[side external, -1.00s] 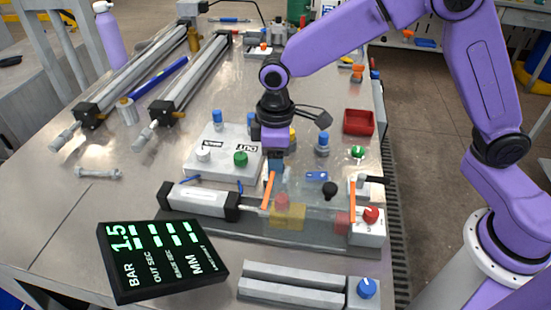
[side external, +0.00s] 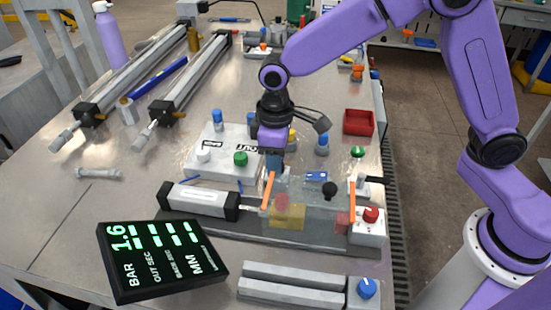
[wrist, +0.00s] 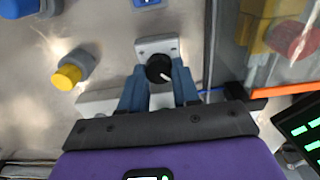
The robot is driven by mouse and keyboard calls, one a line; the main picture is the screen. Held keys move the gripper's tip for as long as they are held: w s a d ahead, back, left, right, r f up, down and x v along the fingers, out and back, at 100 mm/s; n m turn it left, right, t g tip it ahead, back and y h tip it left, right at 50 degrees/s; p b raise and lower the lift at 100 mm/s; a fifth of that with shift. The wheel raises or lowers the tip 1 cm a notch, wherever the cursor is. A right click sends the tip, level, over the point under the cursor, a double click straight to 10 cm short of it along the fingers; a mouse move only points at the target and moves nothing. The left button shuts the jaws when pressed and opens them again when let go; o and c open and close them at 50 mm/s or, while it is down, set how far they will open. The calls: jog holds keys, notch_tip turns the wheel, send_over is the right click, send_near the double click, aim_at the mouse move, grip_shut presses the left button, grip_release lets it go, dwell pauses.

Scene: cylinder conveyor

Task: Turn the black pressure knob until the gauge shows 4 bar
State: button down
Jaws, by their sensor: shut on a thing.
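The black pressure knob (wrist: 158,69), with a white pointer line, sits on a small light grey block (wrist: 158,46) in the wrist view. My gripper (wrist: 160,84) is shut on the knob, one blue-grey finger on each side. In the side view my gripper (side external: 273,168) points down behind the clear-covered cylinder rig, and the knob between its fingers cannot be made out. The black display (side external: 162,260) at the front left reads 1.6 in its BAR row; the other rows show dashes.
A clear cover (side external: 310,195) with orange posts stands just in front of my gripper. A white panel (side external: 205,165) with white and green buttons lies left of it. A blue-topped cylinder (side external: 322,143) and a red tray (side external: 358,122) are to the right.

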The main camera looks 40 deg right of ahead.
jog(key=m, duration=1.2)
jog(key=shift+w+d+m, duration=0.1)
jog(key=shift+m, duration=1.8)
jog(key=shift+d+r+m, duration=0.1)
jog(key=shift+m, duration=0.2)
jog(key=c, duration=0.8)
grip_release()
notch_tip(320, 180, up, 17)
jog(key=shift+r, duration=0.15)
